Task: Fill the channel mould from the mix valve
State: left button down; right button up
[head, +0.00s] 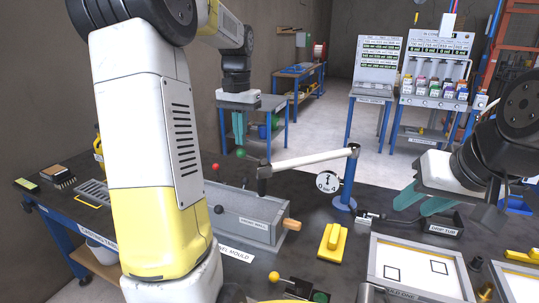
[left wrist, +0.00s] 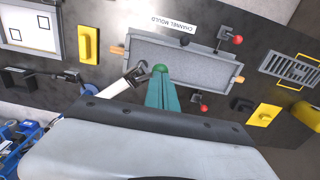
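The grey channel mould (head: 243,226) lies on the dark bench, a long trough with wooden end handles; it also shows in the left wrist view (left wrist: 180,65). A white pipe (head: 305,158) reaches from a blue post (head: 348,182) to a black outlet end (head: 263,180) over the mould. A green ball knob (head: 241,153) shows just below my left gripper (head: 239,142). Its teal fingers look closed together, with the knob (left wrist: 160,69) at their tips in the left wrist view; contact is unclear. My right gripper (head: 422,203) is open and empty over the bench.
A yellow float (head: 333,241), a dial gauge (head: 327,181), a white framed mould (head: 420,270) and a drip tub (head: 443,226) stand to the right. Red knobs (left wrist: 238,39) are on clamps beside the mould. A grille (head: 92,193) lies at left. My left arm hides part of the bench.

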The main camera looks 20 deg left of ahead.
pick_arm(q)
jog(key=shift+f, duration=2.05)
dwell(6.0)
